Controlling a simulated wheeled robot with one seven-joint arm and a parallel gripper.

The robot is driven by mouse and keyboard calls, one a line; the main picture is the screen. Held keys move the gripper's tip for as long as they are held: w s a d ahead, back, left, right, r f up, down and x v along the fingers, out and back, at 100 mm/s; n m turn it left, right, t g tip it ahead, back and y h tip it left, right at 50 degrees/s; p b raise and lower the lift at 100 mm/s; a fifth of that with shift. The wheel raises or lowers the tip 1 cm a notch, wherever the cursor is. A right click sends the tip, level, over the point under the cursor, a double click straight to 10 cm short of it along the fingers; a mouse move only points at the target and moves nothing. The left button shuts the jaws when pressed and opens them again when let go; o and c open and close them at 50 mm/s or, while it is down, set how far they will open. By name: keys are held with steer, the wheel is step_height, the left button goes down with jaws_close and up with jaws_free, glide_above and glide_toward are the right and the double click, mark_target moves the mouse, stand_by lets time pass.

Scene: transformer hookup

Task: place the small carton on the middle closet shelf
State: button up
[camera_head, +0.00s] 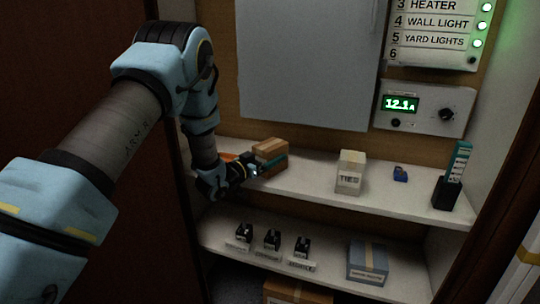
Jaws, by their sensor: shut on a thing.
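The small carton (270,148) is a brown box with a lighter tape band, at the left part of the upper of the two visible closet shelves (310,184). My gripper (266,164) comes in from the left and is shut on the carton, with a teal finger across its near side. The carton looks upright. Its underside is partly hidden by my gripper, and I cannot tell whether it rests on the shelf or is just above it.
An orange item (228,157) lies left of the carton, partly hidden by my arm. A TIES box (350,173), a blue item (400,174) and a dark holder (449,191) stand to the right. The lower shelf (330,274) holds black parts and a blue-grey box (367,262).

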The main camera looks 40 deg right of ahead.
steer(key=shift+f, duration=0.2)
steer(key=o, duration=1.3)
steer(key=shift+c, duration=0.2)
steer(key=shift+r, duration=0.25)
steer(key=s+a+b, duration=0.2)
steer(key=a, duration=1)
steer(key=shift+s+f, duration=0.1)
steer(key=shift+s, duration=0.1)
